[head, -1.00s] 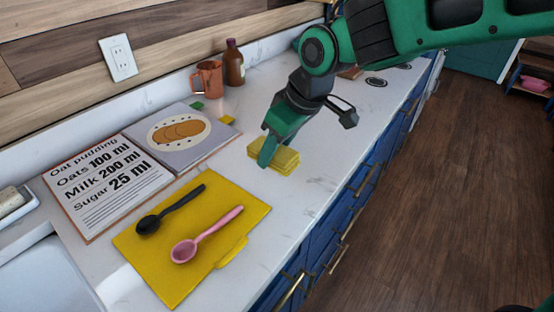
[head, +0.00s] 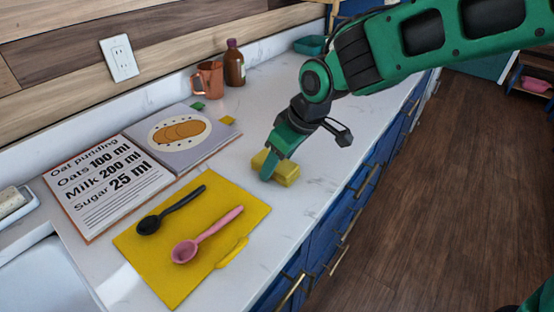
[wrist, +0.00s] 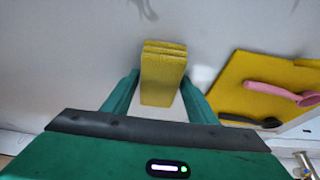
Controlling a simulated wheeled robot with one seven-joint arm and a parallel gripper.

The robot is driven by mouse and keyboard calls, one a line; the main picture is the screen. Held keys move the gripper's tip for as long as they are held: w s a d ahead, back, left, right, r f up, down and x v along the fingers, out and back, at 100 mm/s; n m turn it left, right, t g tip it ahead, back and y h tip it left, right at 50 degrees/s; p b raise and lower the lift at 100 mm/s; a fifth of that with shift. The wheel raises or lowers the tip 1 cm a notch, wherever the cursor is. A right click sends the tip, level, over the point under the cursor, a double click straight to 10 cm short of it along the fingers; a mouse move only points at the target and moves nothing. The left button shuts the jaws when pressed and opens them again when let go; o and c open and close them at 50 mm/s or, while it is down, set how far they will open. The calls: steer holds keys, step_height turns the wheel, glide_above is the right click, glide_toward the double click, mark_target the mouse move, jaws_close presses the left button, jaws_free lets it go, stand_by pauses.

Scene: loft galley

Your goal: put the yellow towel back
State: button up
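The yellow towel (head: 287,174) is a small folded stack on or just above the white counter, right of the open recipe book; I cannot tell if it touches the counter. My gripper (head: 270,168) points down at it, with one finger in front of its left part. In the wrist view the towel (wrist: 163,75) stands between the two fingers of my gripper (wrist: 162,92), which lie close against its sides. The gripper appears shut on it. The far finger is hidden in the head view.
A yellow board (head: 180,262) holds a black spoon (head: 170,211) and a pink spoon (head: 205,236). The recipe book (head: 108,180), a copper mug (head: 208,78), a brown bottle (head: 234,66) and a teal dish (head: 308,45) line the wall side. Counter right of the towel is clear.

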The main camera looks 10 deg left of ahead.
steer(key=shift+o, duration=0.5)
steer(key=shift+r, duration=0.25)
steer(key=v, duration=1.1)
steer(key=shift+d+r, duration=0.2)
steer(key=shift+r, duration=0.15)
steer(key=shift+d, duration=0.1)
